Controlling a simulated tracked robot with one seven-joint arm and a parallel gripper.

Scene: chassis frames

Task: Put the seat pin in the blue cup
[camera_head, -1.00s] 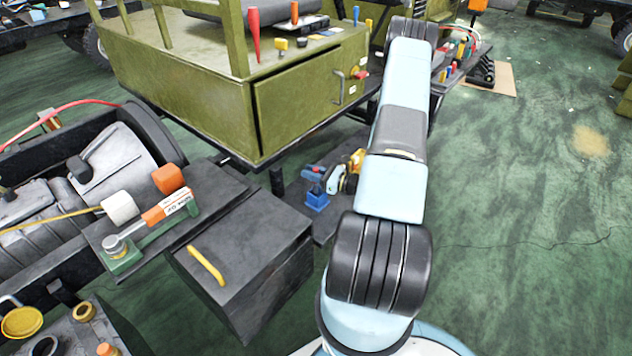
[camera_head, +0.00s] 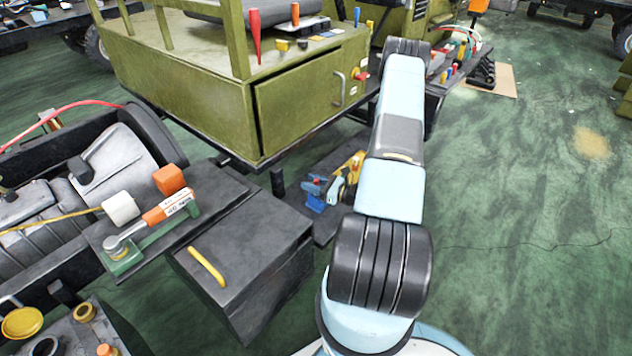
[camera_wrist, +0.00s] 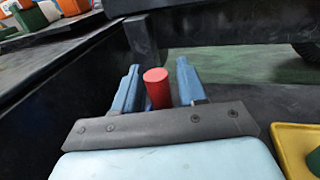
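A red cylinder (camera_wrist: 157,88), which looks like the seat pin, stands between the two blue fingers of my gripper (camera_wrist: 158,84) in the wrist view. The fingers are open on either side, with narrow gaps to it; its lower part is hidden by the gripper's dark bracket. In the head view my gripper (camera_head: 325,188) is low, over a dark tray, partly hidden by my arm. A small blue body (camera_head: 315,203) beside the fingers may be the blue cup; it blends with them. No cup is clear in the wrist view.
A yellow tray (camera_wrist: 290,140) lies close on the gripper's right. The dark tray (camera_head: 327,232) lies low beside an olive cabinet (camera_head: 200,95). A dark box with a yellow handle (camera_head: 207,267) stands at front left. Open green floor (camera_head: 530,200) is at right.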

